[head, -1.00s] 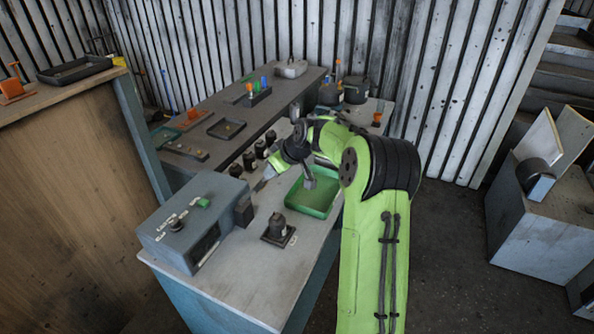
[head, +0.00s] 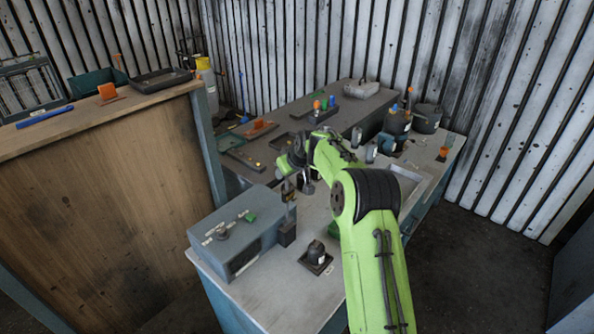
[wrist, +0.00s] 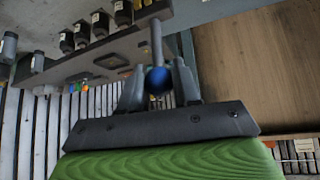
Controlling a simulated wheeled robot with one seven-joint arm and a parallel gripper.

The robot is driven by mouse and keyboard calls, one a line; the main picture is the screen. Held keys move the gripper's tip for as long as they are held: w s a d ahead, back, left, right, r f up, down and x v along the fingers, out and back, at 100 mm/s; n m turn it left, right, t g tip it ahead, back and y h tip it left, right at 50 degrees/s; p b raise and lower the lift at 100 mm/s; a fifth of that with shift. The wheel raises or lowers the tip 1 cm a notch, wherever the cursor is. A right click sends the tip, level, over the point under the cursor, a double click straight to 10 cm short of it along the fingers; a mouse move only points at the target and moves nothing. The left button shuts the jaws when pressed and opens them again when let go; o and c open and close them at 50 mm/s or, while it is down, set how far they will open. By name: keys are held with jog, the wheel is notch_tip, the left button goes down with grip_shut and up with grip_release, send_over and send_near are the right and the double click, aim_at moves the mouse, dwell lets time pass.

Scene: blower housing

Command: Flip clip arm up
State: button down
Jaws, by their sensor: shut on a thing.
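A grey-blue box (head: 235,235) with a round knob and a green button on top stands at the table's left end. A dark block (head: 287,233) stands against its right side. My gripper (head: 290,190) is above this block in the head view, small and partly hard to make out. In the wrist view my gripper (wrist: 158,88) is shut around the blue ball end (wrist: 158,80) of a thin grey rod, which I take to be the clip arm (wrist: 157,42). The rod runs upward in that picture; its base is not clear.
A small dark part on a square base (head: 316,258) sits right of the block. Dark pots (head: 398,122) and a grey tray (head: 408,182) are farther back. A wooden-fronted counter (head: 100,190) is at the left. The table's front is mostly clear.

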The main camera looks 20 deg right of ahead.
jog(key=shift+w+a+r, duration=0.1)
jog(key=shift+a, duration=0.05)
jog(key=c, duration=1.2)
grip_release()
jog(key=o, duration=0.3)
jog(key=shift+w, duration=0.15)
jog(key=shift+o, duration=0.2)
jog(key=b+v, duration=0.2)
jog(key=v, duration=1.3)
jog(key=shift+s+r, duration=0.15)
jog(key=shift+s, duration=0.1)
jog(key=s+a+m+g+h+b, duration=0.15)
jog(key=s+a, duration=0.25)
jog(key=s, duration=0.7)
jog(key=s+a+b, duration=0.2)
jog(key=s+a, duration=0.2)
jog(key=s, duration=0.7)
jog(key=s+f+m, duration=0.1)
jog(key=s+f, duration=0.3)
jog(key=s, duration=0.4)
jog(key=s+f+b, duration=0.1)
jog(key=s+f, duration=0.3)
jog(key=s, duration=0.4)
jog(key=shift+d+f+m, duration=0.25)
jog(key=shift+f+m, duration=0.1)
jog(key=shift+f, duration=0.05)
